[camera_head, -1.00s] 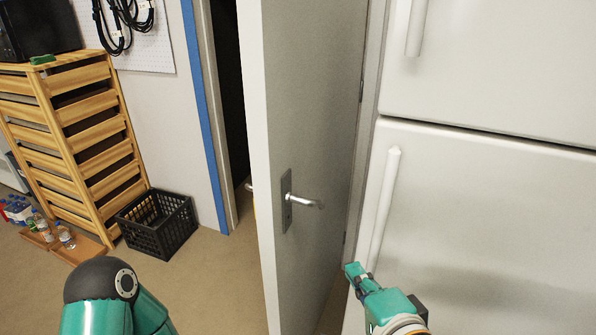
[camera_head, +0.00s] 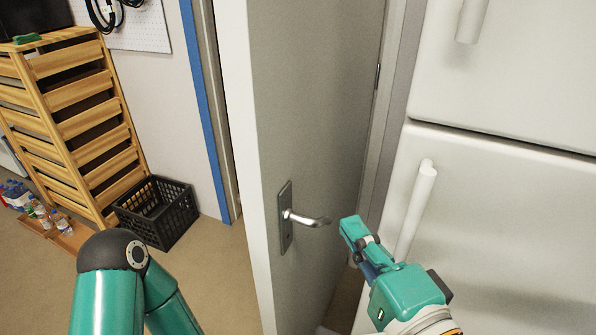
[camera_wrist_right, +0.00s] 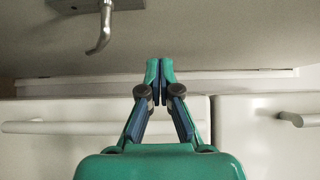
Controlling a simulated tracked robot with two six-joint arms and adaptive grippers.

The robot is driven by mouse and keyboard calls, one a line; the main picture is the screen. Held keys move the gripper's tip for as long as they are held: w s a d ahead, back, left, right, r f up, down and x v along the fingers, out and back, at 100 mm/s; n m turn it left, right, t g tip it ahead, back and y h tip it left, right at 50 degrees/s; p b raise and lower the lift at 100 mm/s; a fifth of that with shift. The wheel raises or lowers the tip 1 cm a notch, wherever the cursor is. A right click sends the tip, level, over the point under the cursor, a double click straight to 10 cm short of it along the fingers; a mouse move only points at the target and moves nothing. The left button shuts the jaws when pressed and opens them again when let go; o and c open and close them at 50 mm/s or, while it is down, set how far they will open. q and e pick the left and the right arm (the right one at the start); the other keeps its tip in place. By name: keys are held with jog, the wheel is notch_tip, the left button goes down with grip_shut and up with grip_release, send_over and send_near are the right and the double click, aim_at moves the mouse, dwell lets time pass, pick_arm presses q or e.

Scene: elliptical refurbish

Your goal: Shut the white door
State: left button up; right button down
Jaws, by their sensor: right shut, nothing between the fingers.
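The white door (camera_head: 310,120) stands ajar in the middle of the head view, its hinge side toward the fridge. Its silver lever handle (camera_head: 305,219) sits on a metal plate. My right gripper (camera_head: 349,224) is shut and empty, just right of the handle and in front of the door face; contact with the door cannot be made out. In the right wrist view the shut fingertips (camera_wrist_right: 160,64) point toward the door face (camera_wrist_right: 215,40), with the handle (camera_wrist_right: 102,32) at upper left. My left arm shows at the lower left of the head view; its gripper is not visible.
A white fridge (camera_head: 500,230) with bar handles stands close on the right. A black crate (camera_head: 155,211), a wooden drawer unit (camera_head: 85,120) and several bottles stand at left. The floor between the crate and the door is clear.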

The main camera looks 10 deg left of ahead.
jog(key=p, duration=0.4)
send_near(290, 168)
jog(key=w+d, duration=0.1)
jog(key=w, duration=0.3)
jog(key=a, duration=0.1)
jog(key=w+a+p, duration=0.1)
jog(key=a, duration=0.1)
jog(key=shift+w+a+p, duration=0.25)
jog(key=shift+a+p, duration=0.1)
jog(key=shift+a, duration=0.1)
